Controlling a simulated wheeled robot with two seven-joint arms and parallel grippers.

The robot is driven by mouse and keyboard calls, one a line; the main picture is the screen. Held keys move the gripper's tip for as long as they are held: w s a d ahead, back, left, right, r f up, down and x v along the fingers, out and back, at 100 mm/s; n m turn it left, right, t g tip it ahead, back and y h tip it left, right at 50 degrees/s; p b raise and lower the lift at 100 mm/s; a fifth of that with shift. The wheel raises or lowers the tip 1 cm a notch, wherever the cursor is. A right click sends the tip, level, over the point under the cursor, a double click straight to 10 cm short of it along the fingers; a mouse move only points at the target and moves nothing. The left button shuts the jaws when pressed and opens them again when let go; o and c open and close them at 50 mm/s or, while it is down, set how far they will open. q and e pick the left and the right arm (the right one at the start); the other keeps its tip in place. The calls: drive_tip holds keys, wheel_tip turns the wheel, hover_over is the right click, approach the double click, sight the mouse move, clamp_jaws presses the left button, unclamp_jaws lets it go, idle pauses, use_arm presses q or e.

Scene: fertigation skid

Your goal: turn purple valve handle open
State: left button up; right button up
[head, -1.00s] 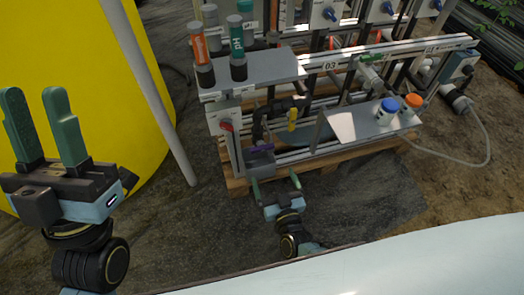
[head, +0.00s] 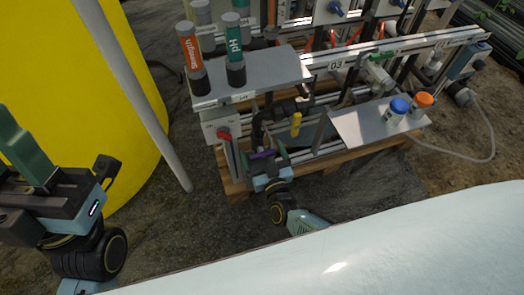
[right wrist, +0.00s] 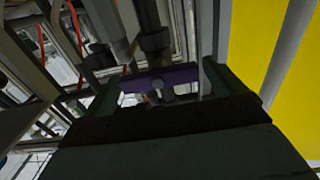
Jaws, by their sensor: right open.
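The purple valve handle (head: 262,155) is a short flat bar low at the front left of the skid, below dark pipe fittings. My right gripper (head: 267,162) is at it, with its green fingers open. In the right wrist view the purple handle (right wrist: 165,77) lies crosswise between the two spread fingers (right wrist: 160,88), with a dark pipe above it. The fingers are not closed on the handle; I cannot tell whether either touches it. My left gripper (head: 25,150) is at the left edge of the head view, away from the skid; only one finger shows clearly.
A yellow-handled valve (head: 296,123) and a red knob (head: 224,135) are close to the purple handle. A grey shelf (head: 275,72) with labelled cylinders overhangs it. A grey plate (head: 360,128) carries blue and orange caps. A yellow tank (head: 50,60) and grey pole (head: 140,90) stand left.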

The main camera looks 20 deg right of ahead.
drive_tip(key=c, duration=1)
